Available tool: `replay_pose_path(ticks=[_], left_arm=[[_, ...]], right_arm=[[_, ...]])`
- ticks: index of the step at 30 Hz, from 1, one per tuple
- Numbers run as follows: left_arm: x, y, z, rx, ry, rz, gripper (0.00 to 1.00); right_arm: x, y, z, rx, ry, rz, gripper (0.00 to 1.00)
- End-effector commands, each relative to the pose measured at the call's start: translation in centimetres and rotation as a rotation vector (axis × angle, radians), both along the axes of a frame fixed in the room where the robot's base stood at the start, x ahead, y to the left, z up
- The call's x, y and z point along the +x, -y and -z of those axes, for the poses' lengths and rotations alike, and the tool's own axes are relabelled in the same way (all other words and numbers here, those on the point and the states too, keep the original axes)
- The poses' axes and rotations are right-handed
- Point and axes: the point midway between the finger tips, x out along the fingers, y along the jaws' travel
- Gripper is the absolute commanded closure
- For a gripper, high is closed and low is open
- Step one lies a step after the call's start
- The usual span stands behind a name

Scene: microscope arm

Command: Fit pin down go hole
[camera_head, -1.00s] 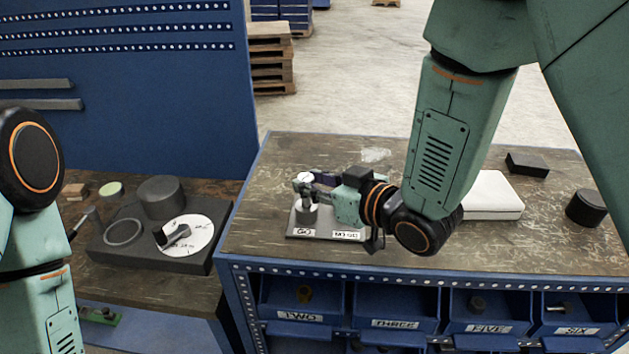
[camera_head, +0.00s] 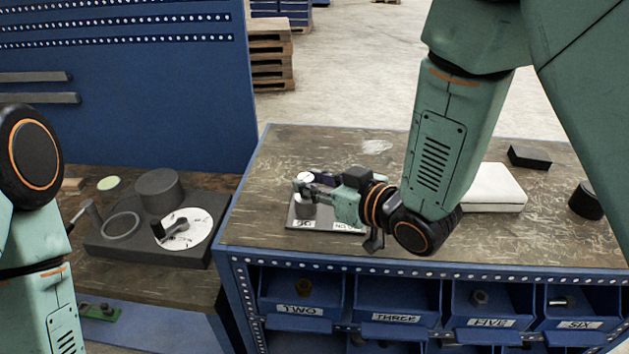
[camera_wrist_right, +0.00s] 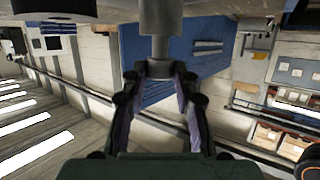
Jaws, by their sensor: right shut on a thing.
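The pin (camera_head: 305,179) has a pale round top and is held in the head view above the left part of a flat grey gauge plate (camera_head: 291,219). My right gripper (camera_head: 309,186) is shut on it. In the right wrist view the fingers (camera_wrist_right: 158,72) close around a grey stem (camera_wrist_right: 160,46) below a wider grey cylinder. A dark grey round boss (camera_head: 305,211) stands on the plate under the pin, by a white GO label (camera_head: 304,224). The gripper partly covers the NO GO label (camera_head: 346,226). I cannot see the hole itself or whether the pin touches it. My left gripper is out of view.
A white case (camera_head: 497,188), a black block (camera_head: 529,157) and a dark cylinder (camera_head: 587,200) lie to the right on the bench. Blue labelled bins (camera_head: 398,300) sit below its front edge. A dark device with a white dial (camera_head: 190,222) stands on the left bench.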

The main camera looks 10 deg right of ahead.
Motion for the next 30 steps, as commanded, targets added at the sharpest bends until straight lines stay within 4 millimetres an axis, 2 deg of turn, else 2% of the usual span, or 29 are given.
replay_pose_path(ticks=[11,12,20,30], left_arm=[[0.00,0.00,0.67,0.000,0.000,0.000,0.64],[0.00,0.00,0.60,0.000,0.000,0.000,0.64],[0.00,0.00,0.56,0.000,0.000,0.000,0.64],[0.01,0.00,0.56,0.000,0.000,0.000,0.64]], right_arm=[[0.05,0.01,0.84,0.001,0.002,0.001,1.00],[0.04,0.01,0.74,0.001,0.002,0.001,0.68],[0.03,0.01,0.72,0.001,0.001,0.000,0.46],[-0.14,0.12,0.73,0.000,-0.001,0.001,0.45]])
